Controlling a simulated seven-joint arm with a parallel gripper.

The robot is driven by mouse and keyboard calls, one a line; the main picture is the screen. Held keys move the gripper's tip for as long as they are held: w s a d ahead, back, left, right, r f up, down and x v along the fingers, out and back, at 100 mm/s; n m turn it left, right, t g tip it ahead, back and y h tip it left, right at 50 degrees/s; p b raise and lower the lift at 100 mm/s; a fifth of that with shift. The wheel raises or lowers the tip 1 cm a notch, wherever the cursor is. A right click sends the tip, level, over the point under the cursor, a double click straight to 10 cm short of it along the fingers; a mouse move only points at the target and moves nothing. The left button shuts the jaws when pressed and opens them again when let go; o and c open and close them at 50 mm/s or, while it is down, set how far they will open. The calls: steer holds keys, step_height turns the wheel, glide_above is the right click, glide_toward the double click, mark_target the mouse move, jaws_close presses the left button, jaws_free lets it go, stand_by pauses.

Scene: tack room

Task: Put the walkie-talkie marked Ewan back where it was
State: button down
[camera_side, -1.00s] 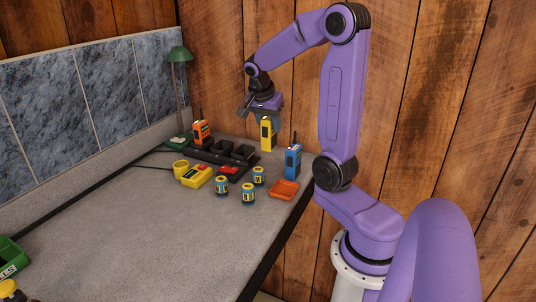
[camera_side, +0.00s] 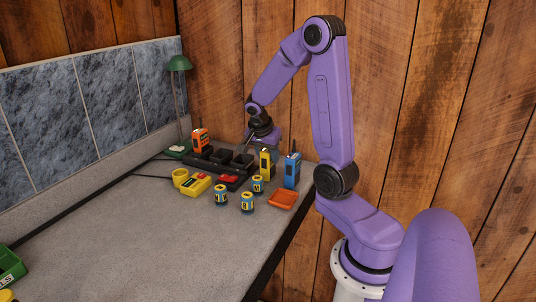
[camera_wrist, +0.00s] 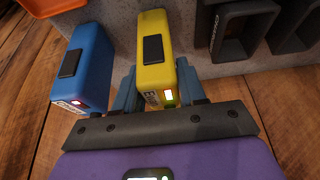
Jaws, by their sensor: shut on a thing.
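A yellow walkie-talkie (camera_side: 265,164) is held upright in my gripper (camera_side: 265,148), low over the back right of the bench, between the black charging rack (camera_side: 208,166) and a blue walkie-talkie (camera_side: 292,171). In the wrist view, my gripper (camera_wrist: 158,92) has a finger on each side of the yellow walkie-talkie (camera_wrist: 154,50). Its end carries small lettering, only partly legible, and a lit patch. I cannot tell whether its base touches the bench. The rack has empty dark pockets; one pocket (camera_wrist: 235,50) shows at the upper right of the wrist view. An orange walkie-talkie (camera_side: 201,141) stands at the rack's left end.
The blue walkie-talkie (camera_wrist: 88,62) stands close beside the held one. An orange tray (camera_side: 282,200), several small blue-and-yellow cans (camera_side: 247,203), a yellow box (camera_side: 196,186) and a yellow cup (camera_side: 180,177) lie in front. A green lamp (camera_side: 178,64) stands behind.

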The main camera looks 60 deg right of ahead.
steer(key=c, duration=0.6)
jaws_free()
steer(key=shift+c, duration=0.2)
steer(key=shift+a+r, duration=0.15)
steer(key=shift+r, duration=0.35)
steer(key=v, duration=1.1)
steer(key=a+f+n+t+y, duration=0.1)
steer(key=a+f+n, duration=0.1)
steer(key=a+n, duration=0.65)
steer(key=s+a+f+n+y, duration=0.2)
steer(key=s+a+f+n, duration=0.1)
steer(key=s+a+n, duration=0.5)
steer(key=s+a+f+n+y, duration=0.2)
steer(key=s+a+n, duration=0.6)
steer(key=s+n, duration=0.3)
steer(key=n, duration=0.3)
steer(key=shift+f+g, duration=0.4)
